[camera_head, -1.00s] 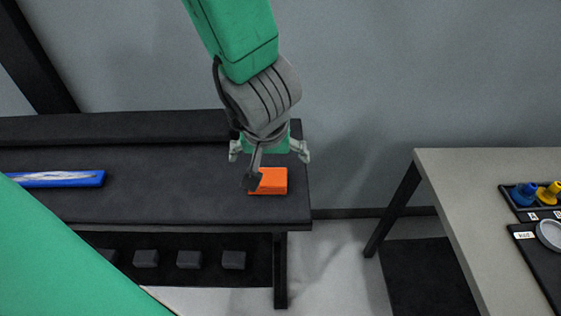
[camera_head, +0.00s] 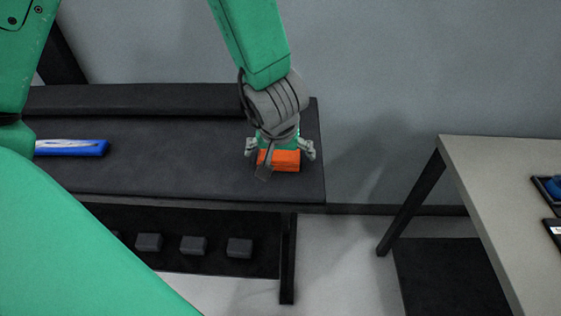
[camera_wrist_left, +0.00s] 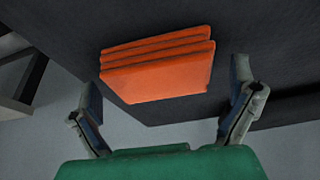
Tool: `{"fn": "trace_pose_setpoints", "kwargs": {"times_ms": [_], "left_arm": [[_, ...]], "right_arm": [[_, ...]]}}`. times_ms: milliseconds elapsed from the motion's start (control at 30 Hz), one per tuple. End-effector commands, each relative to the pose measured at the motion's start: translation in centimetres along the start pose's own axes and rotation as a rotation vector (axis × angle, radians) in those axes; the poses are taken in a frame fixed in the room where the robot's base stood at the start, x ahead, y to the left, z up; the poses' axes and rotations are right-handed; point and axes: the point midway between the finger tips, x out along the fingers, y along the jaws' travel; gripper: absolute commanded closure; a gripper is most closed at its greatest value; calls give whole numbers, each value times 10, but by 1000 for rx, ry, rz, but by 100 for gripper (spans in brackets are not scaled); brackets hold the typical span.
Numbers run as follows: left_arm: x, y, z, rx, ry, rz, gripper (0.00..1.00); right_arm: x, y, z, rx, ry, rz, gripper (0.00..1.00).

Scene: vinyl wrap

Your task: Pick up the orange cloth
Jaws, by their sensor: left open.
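The orange cloth (camera_head: 285,161) is a folded, layered block on the dark bench (camera_head: 180,165), near its right end. It also shows in the left wrist view (camera_wrist_left: 160,70), lying ahead of the fingers. My left gripper (camera_head: 280,157) is open just above and around the cloth in the head view, hiding part of it. In the left wrist view its fingers (camera_wrist_left: 165,110) are spread to either side of the cloth's near part, with gaps showing. I cannot tell whether any finger touches it. My right gripper is not in view.
A blue object with a pale top (camera_head: 72,147) lies on the bench to the left. Several dark blocks (camera_head: 193,245) sit on the shelf below. A light table (camera_head: 490,190) stands at the right, apart from the bench, with dark trays at its edge.

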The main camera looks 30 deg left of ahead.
Motion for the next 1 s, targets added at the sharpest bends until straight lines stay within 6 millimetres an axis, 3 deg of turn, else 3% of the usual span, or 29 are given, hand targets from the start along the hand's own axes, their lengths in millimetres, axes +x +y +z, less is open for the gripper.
{"fn": "trace_pose_setpoints", "kwargs": {"times_ms": [233, 367, 767, 1000], "left_arm": [[2, 0, -1, -1, 2, 1, 0], [2, 0, -1, -1, 1, 1, 44], [-2, 0, -3, 0, 1, 0, 44], [-43, 0, -20, 0, 4, 1, 44]], "right_arm": [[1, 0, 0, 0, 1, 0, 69], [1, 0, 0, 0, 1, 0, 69], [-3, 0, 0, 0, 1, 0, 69], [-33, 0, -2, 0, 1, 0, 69]]}}
